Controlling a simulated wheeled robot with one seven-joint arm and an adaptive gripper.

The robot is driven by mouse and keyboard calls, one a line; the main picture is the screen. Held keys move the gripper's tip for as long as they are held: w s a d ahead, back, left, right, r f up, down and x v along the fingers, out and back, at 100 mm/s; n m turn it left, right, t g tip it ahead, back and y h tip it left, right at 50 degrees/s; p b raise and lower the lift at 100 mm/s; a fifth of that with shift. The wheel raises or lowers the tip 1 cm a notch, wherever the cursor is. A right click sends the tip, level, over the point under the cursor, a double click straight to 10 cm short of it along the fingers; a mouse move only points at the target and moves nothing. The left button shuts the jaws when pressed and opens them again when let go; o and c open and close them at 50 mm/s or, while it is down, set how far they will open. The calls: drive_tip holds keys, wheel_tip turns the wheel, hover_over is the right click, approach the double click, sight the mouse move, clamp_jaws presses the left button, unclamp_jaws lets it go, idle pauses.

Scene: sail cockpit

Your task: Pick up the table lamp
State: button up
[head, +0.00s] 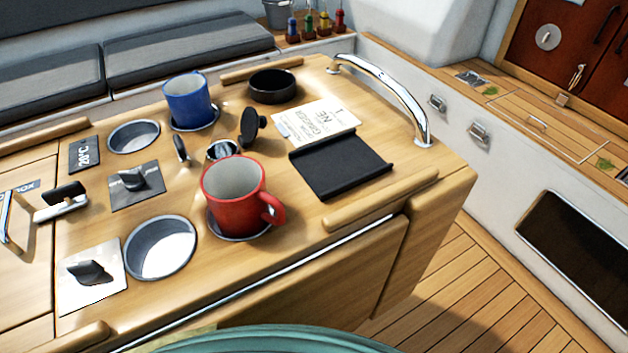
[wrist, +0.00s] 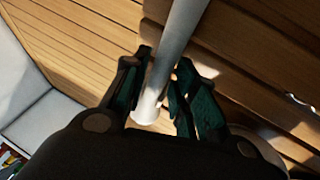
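In the wrist view, my gripper (wrist: 164,62) has its dark green fingers on either side of a pale grey-white tube (wrist: 177,45). The tube runs from the top edge down between the fingers to a blunt end. A small gap seems to show on its right side; I cannot tell whether the fingers touch it. I cannot tell whether this tube is part of the table lamp. No thing in the head view is clearly a lamp, and my gripper does not show there.
The wooden cockpit table (head: 300,215) holds a red mug (head: 232,190), a blue mug (head: 187,100), a black bowl (head: 272,88), a black tray (head: 340,165) and a paper card (head: 318,118). A chrome rail (head: 395,92) arches over its far-right corner. Slatted floor (head: 450,290) is clear at right.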

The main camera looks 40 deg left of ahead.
drive_tip(key=shift+w+a+f, duration=0.15)
drive_tip(key=shift+w+f, duration=0.05)
drive_tip(key=shift+f, duration=0.2)
clamp_jaws()
drive_tip(key=shift+r, duration=0.1)
